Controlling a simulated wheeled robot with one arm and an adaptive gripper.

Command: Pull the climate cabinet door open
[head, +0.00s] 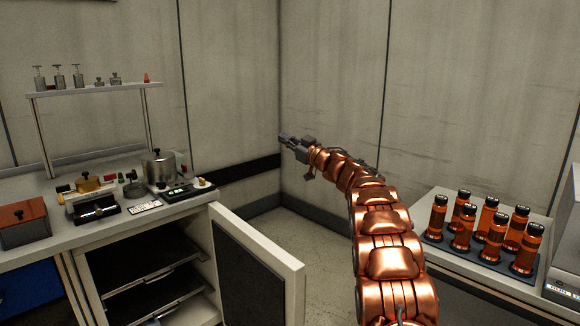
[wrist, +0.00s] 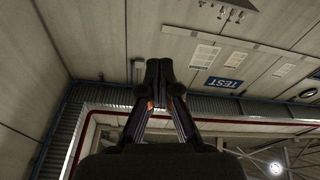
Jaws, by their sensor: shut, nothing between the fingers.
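The climate cabinet door (head: 255,268) stands swung open under the bench at the lower middle of the head view. It has a pale frame and a dark panel. The cabinet's inside (head: 150,270) shows, with dark shelves. My gripper (head: 284,137) is up in the air, above and behind the door, near the room's corner, and apart from the door. Its fingers are shut and empty in the wrist view (wrist: 160,75). The door and cabinet are not in the wrist view.
The bench top (head: 50,230) holds a scale (head: 180,190), a metal pot (head: 159,167) and small instruments. A shelf (head: 95,89) with weights stands above. At right, a table (head: 480,282) carries several amber bottles (head: 487,220) in a rack. Floor (head: 310,245) is clear between.

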